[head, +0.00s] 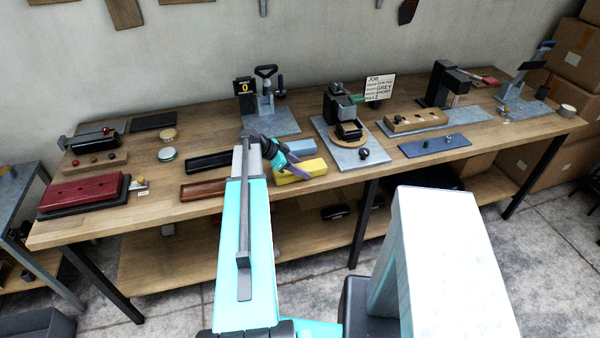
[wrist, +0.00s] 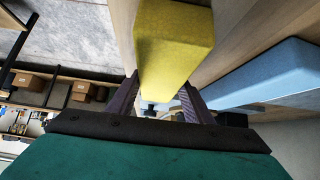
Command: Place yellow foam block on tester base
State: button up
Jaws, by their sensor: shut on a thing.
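The yellow foam block (head: 312,169) is near the front edge of the wooden bench, in the middle of the head view. My gripper (head: 297,170) is shut on it, with purple-grey fingers on the block. In the wrist view the yellow block (wrist: 175,45) sits between the two fingers of my gripper (wrist: 160,100). Whether the block touches the bench top is hard to tell. A grey base plate (head: 283,122) carries a lever device beside a display reading 0, behind the block. I cannot tell for certain that this plate is the tester base.
A blue block (head: 298,147) lies just behind the yellow one and also shows in the wrist view (wrist: 255,78). Another grey plate (head: 345,158) with a black device stands to the right.

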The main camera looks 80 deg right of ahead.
aim_at(309, 166)
jog(key=shift+r, duration=0.2)
jog(key=shift+a+r+b, duration=0.1)
jog(key=shift+r+b, duration=1.1)
jog(key=shift+r, duration=0.3)
jog(key=a+r+b, duration=0.1)
jog(key=a+b, duration=0.5)
jog(key=a, duration=0.7)
jog(key=shift+s+a, duration=0.15)
jog(key=b, duration=0.4)
jog(key=shift+a, duration=0.35)
jog(key=shift+a+b, duration=0.2)
jog(key=shift+b, duration=0.7)
jog(key=shift+a+r+b, duration=0.1)
jog(key=shift+a+b, duration=0.25)
jog(key=shift+b, duration=0.8)
jog(key=shift+a+b, duration=0.1)
jog(key=shift+b, duration=0.25)
jog(key=shift+s+a+r+b, duration=0.1)
jog(key=shift+a+r+b, duration=0.15)
jog(key=shift+b, duration=0.3)
